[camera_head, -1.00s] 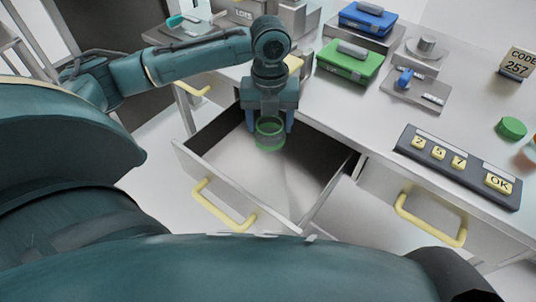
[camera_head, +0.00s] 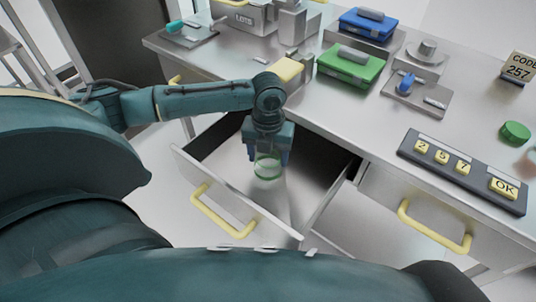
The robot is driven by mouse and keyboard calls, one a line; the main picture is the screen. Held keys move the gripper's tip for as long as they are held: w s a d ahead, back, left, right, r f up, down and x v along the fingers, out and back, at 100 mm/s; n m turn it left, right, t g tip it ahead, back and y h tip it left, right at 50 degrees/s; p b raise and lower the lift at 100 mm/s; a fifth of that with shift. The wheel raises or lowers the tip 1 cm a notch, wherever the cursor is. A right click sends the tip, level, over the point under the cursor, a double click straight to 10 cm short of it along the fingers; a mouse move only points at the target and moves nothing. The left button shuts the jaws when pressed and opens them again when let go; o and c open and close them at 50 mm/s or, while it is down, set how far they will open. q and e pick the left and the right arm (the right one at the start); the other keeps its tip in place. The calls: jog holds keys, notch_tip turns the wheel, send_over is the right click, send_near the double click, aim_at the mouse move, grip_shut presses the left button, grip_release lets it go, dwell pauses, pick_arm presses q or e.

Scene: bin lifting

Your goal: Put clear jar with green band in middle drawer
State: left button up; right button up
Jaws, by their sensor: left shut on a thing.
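The clear jar with a green band (camera_head: 267,168) is in my left gripper (camera_head: 267,157), whose two fingers are shut around it from above. Gripper and jar are down inside the open middle drawer (camera_head: 217,203), between its side walls. I cannot tell whether the jar's base touches the drawer floor. The drawer is pulled out from the bench and has a yellow handle (camera_head: 222,211) on its front. No other object shows inside it. My right gripper is not in view.
A keypad (camera_head: 462,171) lies on the bench (camera_head: 335,116) near its front edge. A green case (camera_head: 350,64), a blue case (camera_head: 368,22), a green lid (camera_head: 515,132) and a code sign (camera_head: 518,68) stand farther back. A closed drawer with a yellow handle (camera_head: 434,227) is at right.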

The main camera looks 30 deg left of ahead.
pick_arm(q)
jog(key=o, duration=1.1)
jog(key=shift+f, duration=0.1)
notch_tip(320, 180, up, 12)
jog(key=shift+r+p, duration=0.2)
jog(key=shift+p, duration=0.5)
